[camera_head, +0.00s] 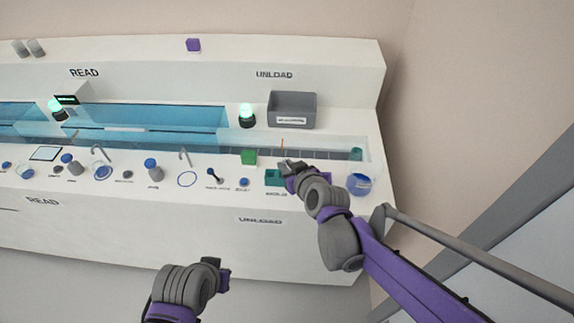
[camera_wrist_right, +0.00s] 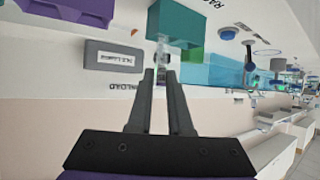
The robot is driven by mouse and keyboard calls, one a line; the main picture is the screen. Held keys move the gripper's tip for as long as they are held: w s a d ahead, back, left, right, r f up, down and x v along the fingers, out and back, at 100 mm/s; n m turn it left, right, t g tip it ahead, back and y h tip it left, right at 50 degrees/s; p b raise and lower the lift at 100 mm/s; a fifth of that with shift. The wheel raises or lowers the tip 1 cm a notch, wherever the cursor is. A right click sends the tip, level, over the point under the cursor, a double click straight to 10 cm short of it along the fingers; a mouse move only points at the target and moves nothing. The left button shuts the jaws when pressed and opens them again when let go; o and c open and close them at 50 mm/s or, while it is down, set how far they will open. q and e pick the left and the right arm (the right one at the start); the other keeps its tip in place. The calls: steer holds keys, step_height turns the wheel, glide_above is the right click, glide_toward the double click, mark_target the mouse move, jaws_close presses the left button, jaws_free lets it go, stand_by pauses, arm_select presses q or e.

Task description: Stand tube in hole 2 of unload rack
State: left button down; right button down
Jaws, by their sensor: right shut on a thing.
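My right gripper (camera_head: 284,165) is at the unload end of the bench, just above and beside the teal unload rack (camera_head: 273,177). In the right wrist view the gripper (camera_wrist_right: 161,73) is shut on a clear tube (camera_wrist_right: 162,48), which sticks out past the fingertips. The teal rack (camera_wrist_right: 180,22) shows there close to the tube; I cannot tell whether they touch. The rack's holes cannot be made out. The tube is not clear in the head view. My left gripper (camera_head: 216,277) is low in front of the bench, and its jaws cannot be read.
A green block (camera_head: 249,157) stands left of the rack. A grey labelled bin (camera_head: 292,110) is on the back ledge beside a green-lit lamp (camera_head: 246,115). A blue-rimmed bowl (camera_head: 361,184) is at the right. The clear-walled track (camera_head: 325,148) runs behind the rack.

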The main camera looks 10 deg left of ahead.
steer(key=shift+f+b, duration=0.3)
steer(key=shift+f, duration=0.25)
steer(key=c, duration=0.8)
jaws_free()
steer(key=shift+o, duration=0.2)
steer(key=p+v, duration=0.1)
steer(key=v, duration=0.9)
steer(key=shift+s+d+r+p, duration=0.15)
steer(key=shift+s+d+p, duration=0.15)
steer(key=shift+p, duration=0.1)
